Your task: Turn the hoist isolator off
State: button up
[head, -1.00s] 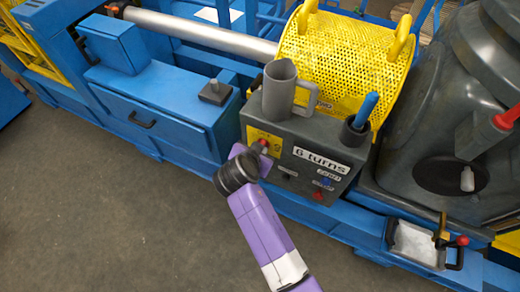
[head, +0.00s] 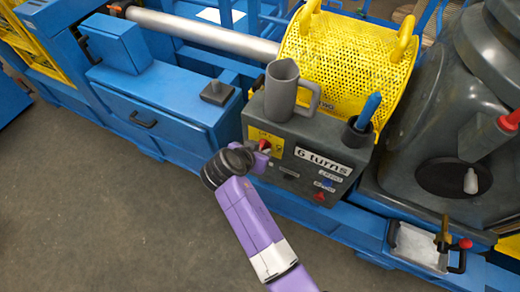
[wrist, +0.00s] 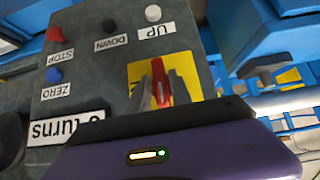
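The hoist isolator is a red handle (wrist: 161,82) on a yellow plate (wrist: 196,73) on the grey control box. In the head view, the red handle (head: 265,145) shows at the upper left of the box front (head: 258,133). My gripper (wrist: 161,88) is at the handle, with one grey finger close against each side of it. The fingers look shut on the handle. In the wrist view the handle stands nearly in line with the picture's vertical. In the head view my gripper (head: 262,155) partly covers the plate, and its markings are mostly hidden.
Beside the isolator are a white UP button (wrist: 153,13), a black DOWN button (wrist: 110,25), a red STOP button (wrist: 54,35) and a blue ZERO button (wrist: 54,75). A grey jug (head: 281,92) and a cup (head: 360,130) stand on the box. Floor at left is clear.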

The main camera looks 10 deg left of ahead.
jog(key=shift+o, duration=0.7)
jog(key=v, duration=0.8)
jog(key=shift+w+f, duration=0.1)
